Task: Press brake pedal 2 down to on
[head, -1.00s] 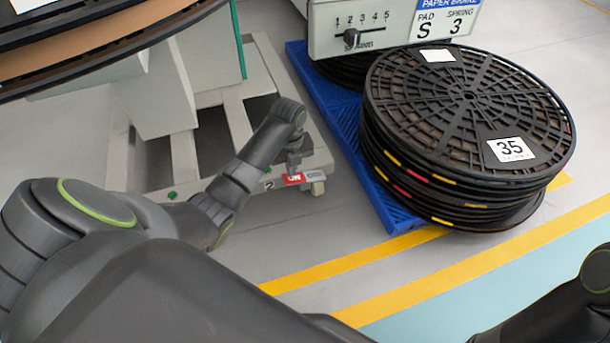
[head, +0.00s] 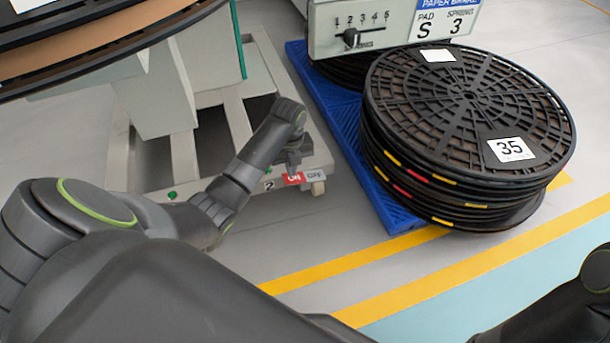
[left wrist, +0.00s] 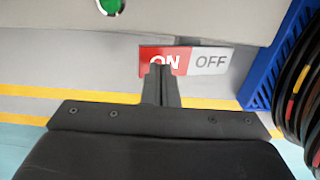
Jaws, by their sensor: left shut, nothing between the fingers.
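Brake pedal 2 is at the front edge of the pale stand's base, with a red ON half (head: 293,179) and a grey OFF half (head: 315,175) beside a "2" label (head: 268,185). The ON half (left wrist: 160,60) and the OFF half (left wrist: 210,61) also show in the left wrist view. My left gripper (head: 293,166) is shut and empty, pointing down at the ON half. In the left wrist view its fingertips (left wrist: 162,70) overlap the lower edge of ON. I cannot tell whether they touch it. My right gripper is out of view.
A stack of black reels marked 35 (head: 480,100) stands on a blue pallet (head: 345,125) to the right. A brake box with a lever scale (head: 375,25) is behind it. Yellow-striped floor (head: 330,268) in front is clear.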

